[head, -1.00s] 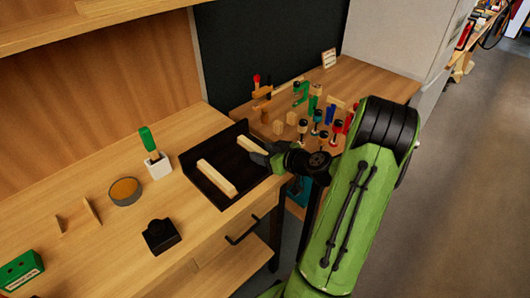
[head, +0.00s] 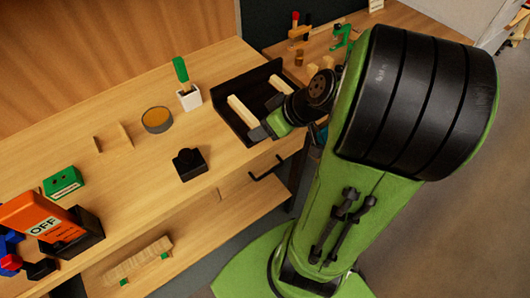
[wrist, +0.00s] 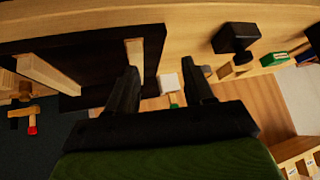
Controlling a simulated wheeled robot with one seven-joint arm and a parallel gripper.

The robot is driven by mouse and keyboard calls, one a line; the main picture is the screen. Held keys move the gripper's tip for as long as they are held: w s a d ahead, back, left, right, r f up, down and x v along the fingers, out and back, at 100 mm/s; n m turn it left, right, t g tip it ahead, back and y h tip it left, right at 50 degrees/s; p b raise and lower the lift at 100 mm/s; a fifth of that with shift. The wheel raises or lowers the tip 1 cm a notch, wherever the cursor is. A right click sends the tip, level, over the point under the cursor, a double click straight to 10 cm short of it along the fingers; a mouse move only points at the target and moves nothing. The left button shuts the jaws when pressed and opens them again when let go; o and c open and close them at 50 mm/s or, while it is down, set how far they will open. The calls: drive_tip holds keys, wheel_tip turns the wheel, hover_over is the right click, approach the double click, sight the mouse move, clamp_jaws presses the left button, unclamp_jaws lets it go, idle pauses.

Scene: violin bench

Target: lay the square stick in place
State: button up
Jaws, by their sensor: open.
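Two pale wooden sticks lie in a black tray (head: 236,127) on the bench. The left stick (head: 242,110) lies lengthwise, and the right stick (head: 277,101) is partly hidden by my arm. I cannot tell by shape which is the square stick. Both show in the wrist view, one (wrist: 50,75) at the far left and one (wrist: 136,60) beside my left finger. My gripper (head: 266,128) is open and empty at the tray's front, close to the left stick's near end. In the wrist view, my gripper's fingers (wrist: 163,70) are spread with no stick held.
Left of the tray stand a white block with a green-handled tool (head: 189,99), a round tin (head: 157,120), a black block (head: 189,165) and two small upright wooden pieces (head: 113,138).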

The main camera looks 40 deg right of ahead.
drive_tip(key=s+a+r+m+h, duration=0.1)
drive_tip(key=s+a+r, duration=0.2)
drive_tip(key=s+a, duration=0.2)
drive_tip(key=s+a+r+m+g+h, duration=0.1)
drive_tip(key=s+a+r+m+h, duration=0.1)
drive_tip(key=s+a+r, duration=0.2)
drive_tip(key=s, duration=0.3)
drive_tip(key=shift+a, duration=0.4)
drive_tip(key=shift+r, duration=0.1)
wheel_tip(320, 180, up, 9)
drive_tip(key=p, duration=0.8)
drive_tip(key=shift+p, duration=0.4)
